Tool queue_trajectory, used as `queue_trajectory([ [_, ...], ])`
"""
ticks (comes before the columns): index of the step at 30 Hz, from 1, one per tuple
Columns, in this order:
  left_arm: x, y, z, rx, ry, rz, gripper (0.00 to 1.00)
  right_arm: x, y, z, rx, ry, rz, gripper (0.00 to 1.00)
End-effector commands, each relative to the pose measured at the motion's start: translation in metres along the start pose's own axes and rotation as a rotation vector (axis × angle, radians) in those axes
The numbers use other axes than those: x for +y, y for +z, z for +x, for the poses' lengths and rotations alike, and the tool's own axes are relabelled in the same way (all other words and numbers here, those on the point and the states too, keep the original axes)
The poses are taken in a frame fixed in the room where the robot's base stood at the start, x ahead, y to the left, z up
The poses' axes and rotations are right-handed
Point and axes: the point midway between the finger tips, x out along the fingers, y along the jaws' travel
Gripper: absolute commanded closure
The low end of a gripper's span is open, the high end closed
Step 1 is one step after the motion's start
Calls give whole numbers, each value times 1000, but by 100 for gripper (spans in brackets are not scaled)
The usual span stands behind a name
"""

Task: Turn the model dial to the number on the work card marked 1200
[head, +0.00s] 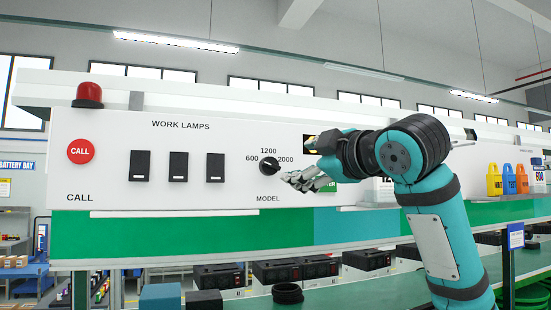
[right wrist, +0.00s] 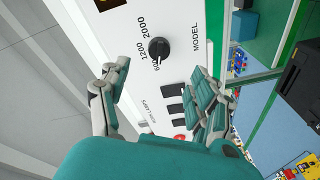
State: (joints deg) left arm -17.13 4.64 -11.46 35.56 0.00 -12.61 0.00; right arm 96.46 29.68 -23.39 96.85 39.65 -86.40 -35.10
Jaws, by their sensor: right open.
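The black model dial (head: 269,166) sits on the white panel above the word MODEL, with 600, 1200 and 2000 around it. Its white mark appears to lean towards 600. The dial also shows in the right wrist view (right wrist: 158,49), beyond the spread fingers. My right gripper (head: 290,181) is open and empty, just right of and below the dial, apparently not touching it. It also shows in the right wrist view (right wrist: 156,82). A white item marked "12" (head: 388,184) is partly hidden behind my right arm; I cannot read the rest. My left gripper is out of view.
Three black lamp switches (head: 178,166), a red CALL button (head: 81,151) and a red beacon (head: 89,95) are left of the dial. Yellow, blue and orange tags (head: 509,179) and a white item marked 600 (head: 538,177) stand at right. Black boxes (head: 296,269) line the bench below.

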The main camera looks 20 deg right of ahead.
Motion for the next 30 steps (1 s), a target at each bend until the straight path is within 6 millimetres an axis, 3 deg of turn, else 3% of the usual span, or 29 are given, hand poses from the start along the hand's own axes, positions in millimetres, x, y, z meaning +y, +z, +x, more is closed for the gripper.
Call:
queue_trajectory([
  [1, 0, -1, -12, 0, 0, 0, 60, 4, -3, 13, -1, -5, 2, 37],
  [9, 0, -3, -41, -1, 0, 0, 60, 4, -3, 71, -1, -4, 3, 37],
  [15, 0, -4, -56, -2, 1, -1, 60, 2, -2, 102, -1, -3, 2, 37],
  [21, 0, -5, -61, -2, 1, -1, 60, 1, -1, 114, 0, 0, 1, 37],
  [29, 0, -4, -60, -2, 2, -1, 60, 0, 0, 115, 0, 0, 0, 37],
  [30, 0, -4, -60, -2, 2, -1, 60, 0, 0, 115, 0, 0, 1, 40],
])
